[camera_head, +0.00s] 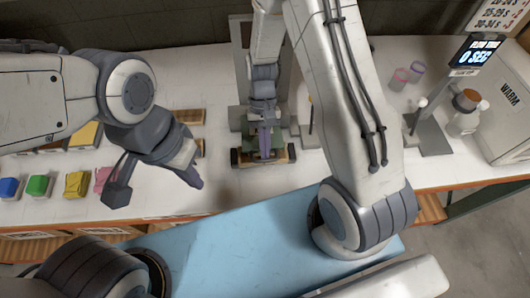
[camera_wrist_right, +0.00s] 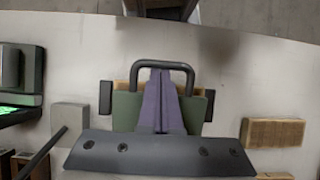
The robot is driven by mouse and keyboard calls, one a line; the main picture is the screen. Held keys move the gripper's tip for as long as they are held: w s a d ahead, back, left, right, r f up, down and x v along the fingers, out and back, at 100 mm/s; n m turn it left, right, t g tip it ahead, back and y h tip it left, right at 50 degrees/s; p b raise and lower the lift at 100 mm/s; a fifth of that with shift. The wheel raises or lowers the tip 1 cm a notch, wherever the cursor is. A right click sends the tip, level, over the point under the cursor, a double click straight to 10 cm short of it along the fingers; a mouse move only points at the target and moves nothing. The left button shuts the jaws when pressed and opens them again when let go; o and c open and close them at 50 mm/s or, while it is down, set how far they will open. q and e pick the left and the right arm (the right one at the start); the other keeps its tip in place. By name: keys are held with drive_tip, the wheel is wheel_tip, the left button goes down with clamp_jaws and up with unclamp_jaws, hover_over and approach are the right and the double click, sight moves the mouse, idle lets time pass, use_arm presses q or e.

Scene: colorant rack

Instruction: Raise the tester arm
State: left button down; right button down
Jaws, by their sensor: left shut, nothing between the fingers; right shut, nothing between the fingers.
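The tester's low part is a green and wooden block (camera_head: 240,158) on the bench in the middle of the head view. In the right wrist view its green body (camera_wrist_right: 125,112) has a black U-shaped handle (camera_wrist_right: 160,65) and dark pieces at both sides. My right gripper (camera_head: 264,155) points down over it. Its purple fingers (camera_wrist_right: 160,100) are shut and empty, with their tips at the handle's crossbar; I cannot tell whether they touch it. My left gripper (camera_head: 196,181) is shut and empty, left of the tester, above the bench front.
Blue (camera_head: 10,187), green (camera_head: 40,186) and yellow (camera_head: 76,184) blocks sit at the left. Pink-toned cups (camera_head: 399,80) stand behind. My right arm hides part of the bench.

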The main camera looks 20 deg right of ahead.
drive_tip(key=shift+g, duration=0.5)
drive_tip(key=r+p, duration=0.1)
drive_tip(key=r, duration=0.1)
drive_tip(key=w+r+p, duration=0.1)
drive_tip(key=r, duration=0.1)
drive_tip(key=w+r+p, duration=0.1)
drive_tip(key=r+p, duration=0.1)
drive_tip(key=shift+d+r, duration=0.15)
drive_tip(key=shift+d, duration=0.1)
drive_tip(key=shift+w, duration=0.1)
idle(0.6)
drive_tip(key=w+r+p, duration=0.3)
drive_tip(key=r+p, duration=0.5)
drive_tip(key=r, duration=0.1)
drive_tip(key=shift+d+r, duration=0.2)
drive_tip(key=shift+d, duration=0.1)
drive_tip(key=shift+w, duration=0.1)
